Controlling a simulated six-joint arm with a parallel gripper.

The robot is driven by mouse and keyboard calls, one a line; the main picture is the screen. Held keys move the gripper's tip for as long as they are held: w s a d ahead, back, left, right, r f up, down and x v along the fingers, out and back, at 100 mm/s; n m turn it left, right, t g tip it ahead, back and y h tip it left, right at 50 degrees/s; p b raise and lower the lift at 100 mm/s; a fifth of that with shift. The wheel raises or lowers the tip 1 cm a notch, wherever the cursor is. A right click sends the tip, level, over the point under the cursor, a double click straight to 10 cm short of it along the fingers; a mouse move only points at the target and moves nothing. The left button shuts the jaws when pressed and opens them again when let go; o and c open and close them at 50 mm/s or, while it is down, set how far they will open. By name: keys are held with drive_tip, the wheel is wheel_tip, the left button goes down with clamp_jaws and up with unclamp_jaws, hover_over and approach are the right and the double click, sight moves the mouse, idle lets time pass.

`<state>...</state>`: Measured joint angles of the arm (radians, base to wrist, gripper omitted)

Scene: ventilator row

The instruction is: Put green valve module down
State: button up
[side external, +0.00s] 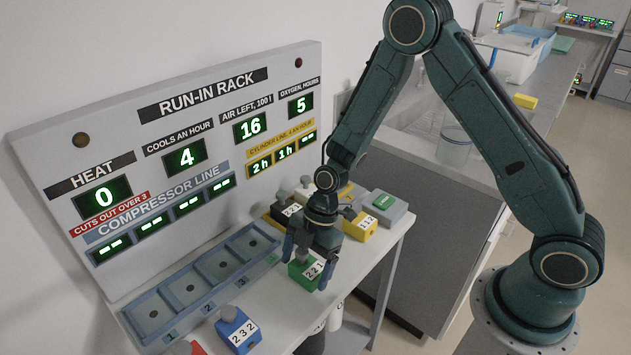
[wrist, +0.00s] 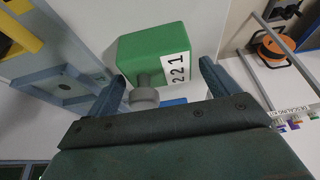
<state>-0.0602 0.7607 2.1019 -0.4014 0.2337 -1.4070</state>
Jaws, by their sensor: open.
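The green valve module (side external: 303,278), labelled 221 with a grey knob on it, stands on the white tabletop in front of the rack. My gripper (side external: 306,256) is right above it, pointing down, with its fingers open. In the wrist view the green module (wrist: 140,48) lies just ahead of the fingers. Its grey knob (wrist: 143,97) shows between the two open fingers of my gripper (wrist: 160,88), nearer the left one, and no finger is clearly touching it. The module's base is partly hidden in the side view.
Empty compressor line bays (side external: 186,290) lie left of the module. A blue module (side external: 232,326) labelled 232 and a red one (side external: 185,348) stand at the front. Yellow module 112 (side external: 358,228) and a grey box with a green top (side external: 386,206) stand behind. Some white tabletop is clear.

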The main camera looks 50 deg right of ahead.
drive_tip(key=shift+r, duration=0.15)
drive_tip(key=v, duration=1.2)
idle(0.6)
drive_tip(key=s+d+r+m+t+h, duration=0.1)
drive_tip(key=s+d+r+m, duration=0.1)
drive_tip(key=s+r+m, duration=0.35)
drive_tip(key=s+d+r+m+t+h, duration=0.1)
drive_tip(key=s+d+r+m+t, duration=0.1)
drive_tip(key=r, duration=0.6)
drive_tip(key=s+d+r+m+t+h, duration=0.1)
drive_tip(key=s+d+r+m, duration=0.1)
drive_tip(key=s+m, duration=0.3)
drive_tip(key=s+d+r+m+t+h, duration=0.1)
drive_tip(key=s+r+m, duration=0.3)
drive_tip(key=s, duration=0.4)
drive_tip(key=shift+d+m+t, duration=0.3)
drive_tip(key=shift+d+m, duration=0.1)
drive_tip(key=shift+m, duration=0.35)
